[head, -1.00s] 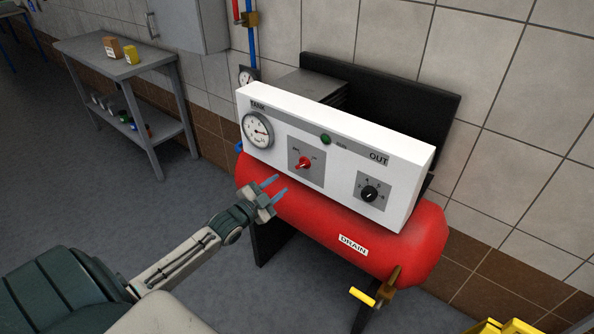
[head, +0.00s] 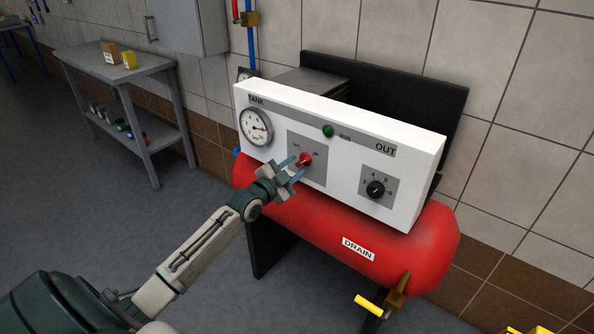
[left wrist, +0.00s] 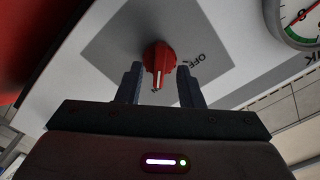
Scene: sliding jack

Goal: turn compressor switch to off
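The compressor switch is a red knob (head: 305,159) on a grey plate (head: 318,177) in the middle of the white panel. In the left wrist view the red knob (left wrist: 159,62) shows a white pointer line, with the word OFF on the plate to its right. The line does not point at OFF. My left gripper (head: 294,169) is at the switch, its fingers open on either side of the knob. In the left wrist view a gap shows between the knob and each fingertip (left wrist: 160,82). My right gripper is not in view.
The panel (head: 345,155) also carries a TANK gauge (head: 256,127), a green RUN lamp (head: 328,130) and a black OUT knob (head: 375,189). Below are the red tank (head: 310,217) and a yellow drain handle (head: 370,306). A grey shelf table (head: 95,66) stands at the left.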

